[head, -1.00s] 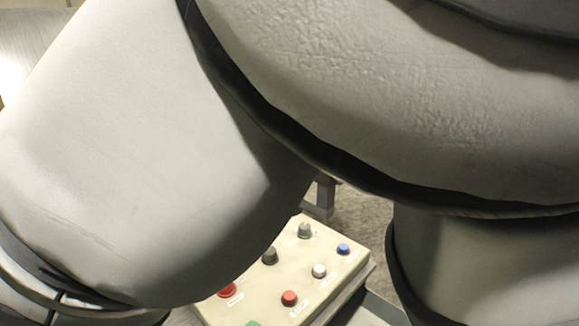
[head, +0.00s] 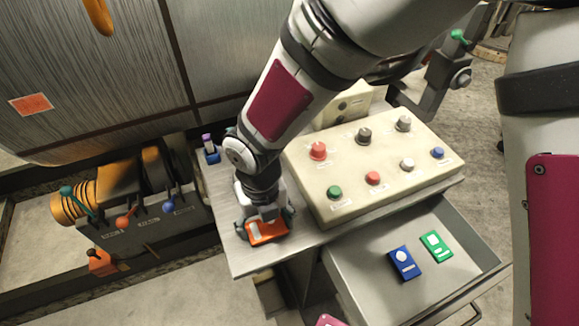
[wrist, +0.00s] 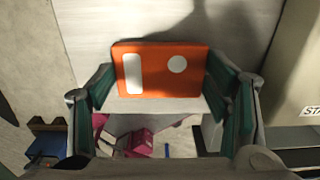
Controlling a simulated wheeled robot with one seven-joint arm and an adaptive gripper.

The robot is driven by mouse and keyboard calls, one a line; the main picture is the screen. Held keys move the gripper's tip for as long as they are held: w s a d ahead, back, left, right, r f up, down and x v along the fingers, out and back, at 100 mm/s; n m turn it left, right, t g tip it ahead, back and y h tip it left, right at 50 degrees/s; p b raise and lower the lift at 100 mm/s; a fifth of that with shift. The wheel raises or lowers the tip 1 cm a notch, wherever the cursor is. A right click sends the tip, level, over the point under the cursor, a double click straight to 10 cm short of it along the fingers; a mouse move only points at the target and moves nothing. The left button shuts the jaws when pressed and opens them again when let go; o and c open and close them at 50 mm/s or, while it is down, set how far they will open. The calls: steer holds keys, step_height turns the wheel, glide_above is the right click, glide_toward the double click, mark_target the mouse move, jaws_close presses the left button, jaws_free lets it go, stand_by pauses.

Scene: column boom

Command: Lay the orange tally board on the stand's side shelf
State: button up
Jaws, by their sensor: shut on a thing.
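The orange tally board (head: 268,232) is between the fingers of my gripper (head: 264,222), which is shut on it. It also shows in the wrist view (wrist: 158,84), flat face up, with a white bar and a white disc. The board is over the bare grey shelf (head: 243,262) at the left of the control box, near the shelf's front edge. I cannot tell whether it touches the shelf. The gripper points down and hides part of the board in the head view.
The cream control box (head: 330,205) with coloured knobs stands just right of my gripper. An open drawer (head: 350,272) holds a blue board (head: 405,262) and a green board (head: 436,246). A small blue holder (head: 211,155) sits at the shelf's back left. A lever unit (head: 140,225) stands further left.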

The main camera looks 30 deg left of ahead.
mark_target(267, 226)
steer(key=shift+f, duration=0.2)
steer(key=shift+f, duration=0.1)
steer(key=o, duration=1)
steer(key=shift+o, duration=0.2)
step_height(267, 226, up, 12)
steer(key=shift+r, duration=0.25)
steer(key=shift+d, duration=0.1)
